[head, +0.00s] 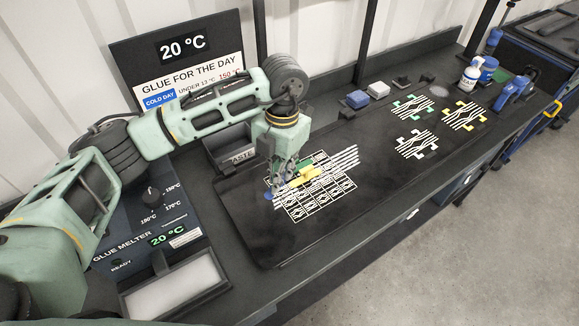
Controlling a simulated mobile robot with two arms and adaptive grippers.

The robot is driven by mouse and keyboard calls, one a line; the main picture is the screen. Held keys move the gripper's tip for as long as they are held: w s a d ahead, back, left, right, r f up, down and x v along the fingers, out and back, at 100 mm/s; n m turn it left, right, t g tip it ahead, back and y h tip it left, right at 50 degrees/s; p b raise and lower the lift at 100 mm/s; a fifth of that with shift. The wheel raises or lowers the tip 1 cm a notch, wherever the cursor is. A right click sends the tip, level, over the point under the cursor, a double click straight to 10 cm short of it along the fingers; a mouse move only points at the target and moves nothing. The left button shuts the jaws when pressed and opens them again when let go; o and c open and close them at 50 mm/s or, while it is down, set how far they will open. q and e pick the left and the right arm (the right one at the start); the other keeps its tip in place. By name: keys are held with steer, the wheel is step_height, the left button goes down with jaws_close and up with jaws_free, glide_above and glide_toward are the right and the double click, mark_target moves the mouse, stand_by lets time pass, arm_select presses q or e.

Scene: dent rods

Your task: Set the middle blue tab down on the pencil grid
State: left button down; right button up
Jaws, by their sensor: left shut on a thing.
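The pencil grid (325,208) is a pattern of white squares and lines on a dark panel (262,232) on the bench. My left gripper (273,191) points down over the grid's left edge. It is shut on a small blue tab (268,196), mostly hidden by the fingers. I cannot tell whether the tab touches the panel. A yellow tab (304,176) and a green tab (306,163) show on the grid just right of the gripper. My right gripper is not in view.
A glue melter (165,215) and a dark bin (228,150) stand left of the panel. Blue and white blocks (357,99), several line patterns with coloured tabs (417,145), bottles (470,76) and a blue tool (515,88) lie farther right. The panel's front right is clear.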

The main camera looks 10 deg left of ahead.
mark_target(290, 203)
arm_select(q)
steer(key=n, duration=0.2)
steer(key=d+n+p, duration=0.1)
steer(key=n, duration=0.2)
steer(key=shift+w+r+h, duration=0.1)
steer(key=shift+h, duration=0.3)
steer(key=shift+w+d+f+n+h, duration=0.2)
steer(key=shift+f+n, duration=0.3)
steer(key=shift+n, duration=0.85)
steer(key=shift+s+d+f+n+h, duration=0.1)
steer(key=shift+d+f+n, duration=0.3)
steer(key=shift+n, duration=0.9)
steer(key=shift+w+d+f+n+h, duration=0.1)
steer(key=shift+f+n, duration=0.5)
steer(key=shift+n, duration=0.75)
step_height(290, 203, down, 4)
steer(key=shift+r+b, duration=0.1)
steer(key=shift+b, duration=0.95)
steer(key=shift+f, duration=0.25)
steer(key=shift+f+b, duration=0.5)
